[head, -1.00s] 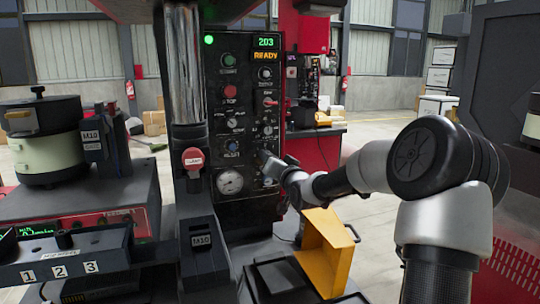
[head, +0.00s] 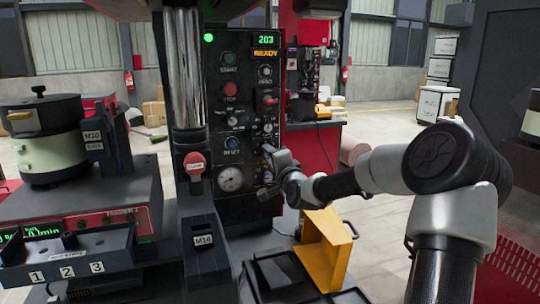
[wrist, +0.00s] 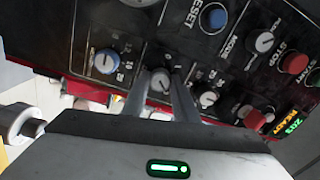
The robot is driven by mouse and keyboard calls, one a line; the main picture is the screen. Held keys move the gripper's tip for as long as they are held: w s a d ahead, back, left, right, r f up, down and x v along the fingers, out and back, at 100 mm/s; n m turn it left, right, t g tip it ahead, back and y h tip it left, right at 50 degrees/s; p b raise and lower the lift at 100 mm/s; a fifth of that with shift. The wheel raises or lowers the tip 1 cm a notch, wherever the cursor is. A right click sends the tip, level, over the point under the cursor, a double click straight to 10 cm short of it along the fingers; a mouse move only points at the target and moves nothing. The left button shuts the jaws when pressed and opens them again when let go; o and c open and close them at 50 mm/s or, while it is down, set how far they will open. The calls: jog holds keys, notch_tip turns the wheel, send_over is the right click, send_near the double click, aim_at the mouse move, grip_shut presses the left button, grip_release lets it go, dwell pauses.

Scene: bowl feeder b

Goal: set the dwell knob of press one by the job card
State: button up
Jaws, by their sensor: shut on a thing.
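The black control panel (head: 214,110) of the press stands in the middle of the head view, with a lit display (head: 265,45) reading 203 READY. In the wrist view a grey knob (wrist: 160,82) sits between the two fingers of my gripper (wrist: 161,91), which are shut on it. Its label is too small to read, so I cannot tell whether it is the dwell knob. A blue-faced knob (wrist: 107,62) with a number scale is beside it, and another grey knob (wrist: 208,98) is on the other side. In the head view my gripper (head: 268,160) is at the panel's lower right. I cannot make out a job card.
A red-capped post (head: 195,164) and a chrome column (head: 183,70) stand left of the panel. A yellow bracket (head: 330,245) rises below my forearm. A feeder bowl (head: 45,140) is at the left. The open floor (head: 385,125) lies at the right behind my arm.

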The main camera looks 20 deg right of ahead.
jog(key=shift+m, duration=0.5)
jog(key=o, duration=1.1)
jog(key=shift+c, duration=0.2)
jog(key=s+p, duration=0.2)
jog(key=s, duration=1.5)
jog(key=shift+s+f+p, duration=0.2)
jog(key=shift+f+p, duration=0.1)
